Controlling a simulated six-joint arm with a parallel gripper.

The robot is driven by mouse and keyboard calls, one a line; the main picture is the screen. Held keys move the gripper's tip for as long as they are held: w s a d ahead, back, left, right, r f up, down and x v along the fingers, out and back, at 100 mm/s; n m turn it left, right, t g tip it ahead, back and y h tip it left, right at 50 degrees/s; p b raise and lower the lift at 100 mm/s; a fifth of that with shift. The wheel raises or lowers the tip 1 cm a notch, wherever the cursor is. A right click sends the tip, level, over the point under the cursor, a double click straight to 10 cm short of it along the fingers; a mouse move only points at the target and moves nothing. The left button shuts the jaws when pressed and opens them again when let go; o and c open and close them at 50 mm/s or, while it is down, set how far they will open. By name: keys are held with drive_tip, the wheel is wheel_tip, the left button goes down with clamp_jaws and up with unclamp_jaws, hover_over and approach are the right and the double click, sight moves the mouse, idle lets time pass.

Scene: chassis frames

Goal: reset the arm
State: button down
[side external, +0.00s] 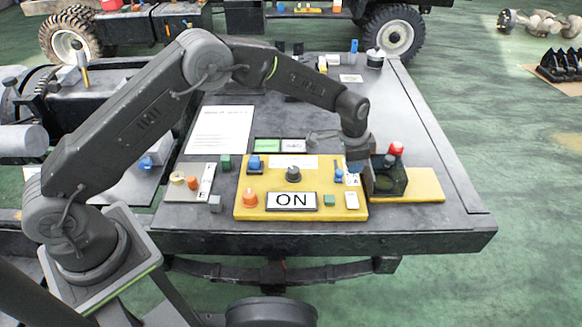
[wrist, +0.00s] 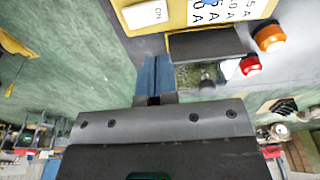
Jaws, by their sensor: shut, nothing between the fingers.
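My gripper (side external: 356,166) is shut and empty, its blue fingers pointing down at the right edge of the yellow control panel (side external: 275,209). In the wrist view its fingers (wrist: 153,78) are together, with nothing between them. I cannot tell whether the fingers touch the panel or the box. The rocker also shows in the wrist view (wrist: 145,14).
The panel lies on a grey table (side external: 440,215) with a white sheet (side external: 221,130) and a small plate with knobs (side external: 195,182). Small parts stand along the back. The table's right side is mostly clear. Wheeled chassis frames stand behind, one with a wheel (side external: 396,32).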

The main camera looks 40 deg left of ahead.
drive_tip(key=s+a+r+n+t, duration=0.15)
drive_tip(key=s+a+r, duration=0.25)
drive_tip(key=s+r, duration=0.5)
drive_tip(key=s+a+r+n+t, duration=0.1)
drive_tip(key=s+a+r+n, duration=0.3)
drive_tip(key=r, duration=1)
drive_tip(key=s+a+n+t, duration=0.1)
drive_tip(key=s+a, duration=0.1)
drive_tip(key=s, duration=0.9)
drive_tip(key=s+a+r+n+y, duration=0.1)
drive_tip(key=s+a+n, duration=0.1)
drive_tip(key=s, duration=0.9)
drive_tip(key=shift+s+a+r+t, duration=0.15)
drive_tip(key=shift+s+a+t, duration=0.2)
drive_tip(key=shift+s, duration=0.05)
